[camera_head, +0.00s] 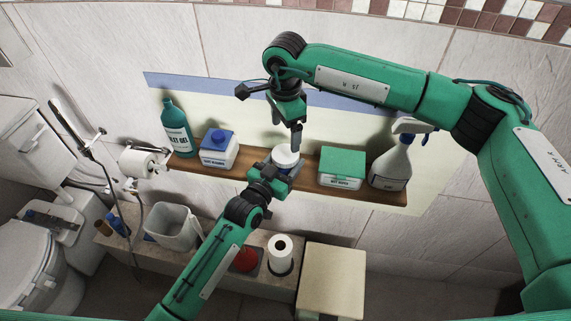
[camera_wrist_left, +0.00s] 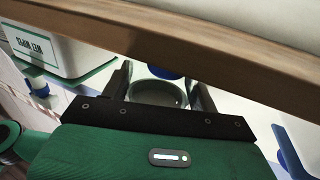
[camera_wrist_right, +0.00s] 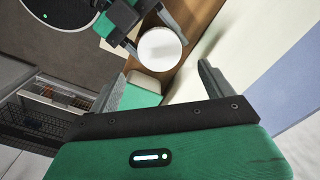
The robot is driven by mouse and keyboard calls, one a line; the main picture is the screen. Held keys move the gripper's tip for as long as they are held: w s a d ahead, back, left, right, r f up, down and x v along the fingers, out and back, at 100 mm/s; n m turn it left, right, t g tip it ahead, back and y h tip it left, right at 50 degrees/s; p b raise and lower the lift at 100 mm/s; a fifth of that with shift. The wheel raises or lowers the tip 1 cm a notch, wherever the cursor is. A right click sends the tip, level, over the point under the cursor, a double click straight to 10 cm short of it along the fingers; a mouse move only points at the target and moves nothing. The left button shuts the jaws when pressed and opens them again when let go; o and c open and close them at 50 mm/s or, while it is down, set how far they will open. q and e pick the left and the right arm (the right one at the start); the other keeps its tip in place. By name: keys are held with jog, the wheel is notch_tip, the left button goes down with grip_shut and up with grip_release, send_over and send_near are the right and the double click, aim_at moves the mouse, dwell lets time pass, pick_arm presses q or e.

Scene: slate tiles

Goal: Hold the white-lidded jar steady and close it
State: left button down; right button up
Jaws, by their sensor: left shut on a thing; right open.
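The white-lidded jar (camera_head: 287,156) stands on the wooden shelf (camera_head: 308,180) between a blue-lidded tub and a green-lidded box. Its round white lid (camera_wrist_right: 160,48) sits on top; how tightly it is seated I cannot tell. My left gripper (camera_head: 276,182) reaches up from the front and is shut on the jar's body; in the left wrist view the jar's pale body (camera_wrist_left: 158,94) is between its fingers. My right gripper (camera_head: 297,140) points down just above the lid, open and empty. In the right wrist view its fingers (camera_wrist_right: 160,80) are spread apart, with the lid beyond them.
On the shelf stand a teal bottle (camera_head: 176,130), the blue-lidded tub (camera_head: 218,152), the green-lidded box (camera_head: 342,167) and a spray bottle (camera_head: 393,166). The wall is close behind. Below, a ledge holds a grey bin (camera_head: 172,228) and a paper roll (camera_head: 280,250).

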aim_at(286, 153)
jog(key=shift+r+n, duration=0.15)
jog(key=shift+n, duration=0.65)
jog(key=shift+f, duration=4)
jog(key=c, duration=1)
jog(key=shift+c, duration=0.2)
